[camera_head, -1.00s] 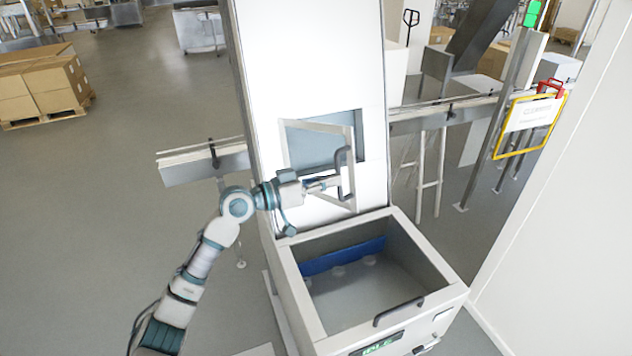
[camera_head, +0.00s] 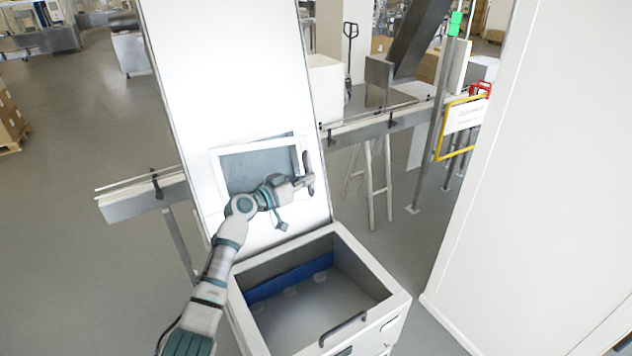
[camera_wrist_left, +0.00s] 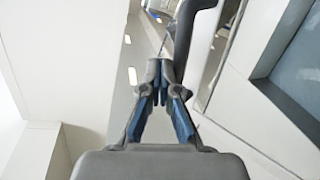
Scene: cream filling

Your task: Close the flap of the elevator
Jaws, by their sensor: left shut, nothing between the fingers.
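The elevator (camera_head: 225,60) is a tall white column. Its flap (camera_head: 232,150) is a pale frame around a grey pane, with a dark upright handle (camera_head: 308,172) at its right edge. It seems to stand at an angle to the column; how wide is unclear. My left gripper (camera_head: 307,182) is at the handle's lower part, fingers together and empty. In the left wrist view, the shut fingertips (camera_wrist_left: 160,68) are beside the dark handle (camera_wrist_left: 188,40), which passes just to their right; contact cannot be told. My right gripper is not in view.
An open bin (camera_head: 300,345) with a blue strip inside stands below the flap, in front of the column. A conveyor (camera_head: 375,128) runs behind. A white wall (camera_head: 520,150) closes off the right side. Open floor (camera_head: 75,250) lies to the left.

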